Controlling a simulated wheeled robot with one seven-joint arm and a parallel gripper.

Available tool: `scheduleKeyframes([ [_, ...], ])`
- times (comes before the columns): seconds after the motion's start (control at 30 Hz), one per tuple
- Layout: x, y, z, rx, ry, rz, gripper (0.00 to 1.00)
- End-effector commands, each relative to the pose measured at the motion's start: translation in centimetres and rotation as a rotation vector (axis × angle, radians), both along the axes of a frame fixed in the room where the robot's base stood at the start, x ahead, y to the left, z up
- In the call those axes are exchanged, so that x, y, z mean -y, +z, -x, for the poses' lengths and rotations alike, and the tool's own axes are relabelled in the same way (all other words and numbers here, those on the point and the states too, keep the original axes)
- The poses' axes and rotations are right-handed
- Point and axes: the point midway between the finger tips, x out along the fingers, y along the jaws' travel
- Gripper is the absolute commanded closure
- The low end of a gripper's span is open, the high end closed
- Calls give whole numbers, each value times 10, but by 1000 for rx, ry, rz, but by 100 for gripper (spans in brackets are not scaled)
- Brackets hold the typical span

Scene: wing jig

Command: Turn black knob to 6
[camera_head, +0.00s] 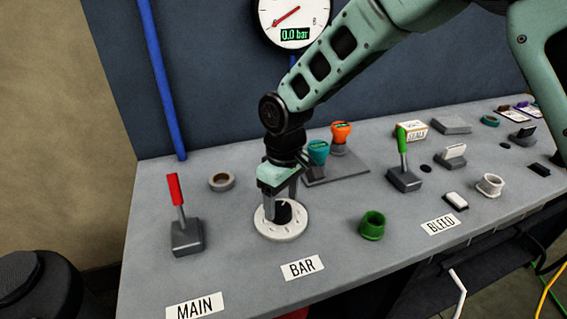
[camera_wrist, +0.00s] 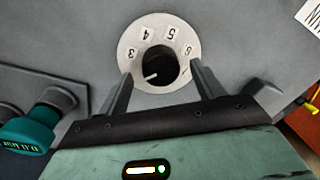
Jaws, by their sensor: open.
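The black knob (camera_head: 284,213) sits on a round white dial plate (camera_head: 283,233) behind the BAR label. In the wrist view the knob (camera_wrist: 158,66) carries a white pointer line aimed to the lower left, below the 3. The numbers 3, 4, 5 and 6 show on the dial plate (camera_wrist: 157,21); 6 is at the right. The lower dial edge is partly hidden. My gripper (camera_head: 281,208) is over the dial, pointing down. In the wrist view my gripper (camera_wrist: 162,71) is open, with one finger on each side of the knob and gaps showing.
A gauge (camera_head: 293,20) on the wall reads 0.0 bar. A red-handled lever (camera_head: 180,220) stands left, a green cup (camera_head: 372,225) right, and a green-handled lever (camera_head: 403,165) farther right. Teal and orange knobs (camera_head: 341,132) stand just behind my gripper. The bench front near BAR (camera_head: 302,268) is clear.

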Motion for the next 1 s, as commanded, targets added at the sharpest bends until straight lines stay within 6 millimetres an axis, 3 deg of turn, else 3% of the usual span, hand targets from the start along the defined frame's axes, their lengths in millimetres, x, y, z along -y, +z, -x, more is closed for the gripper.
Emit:
scheduleKeyframes([
  [0.6, 5, 135, -7, 5, 0, -3, 33],
  [0.8, 6, 156, -8, 3, 0, -2, 33],
  [1.0, 7, 160, -8, 1, 0, -2, 33],
])
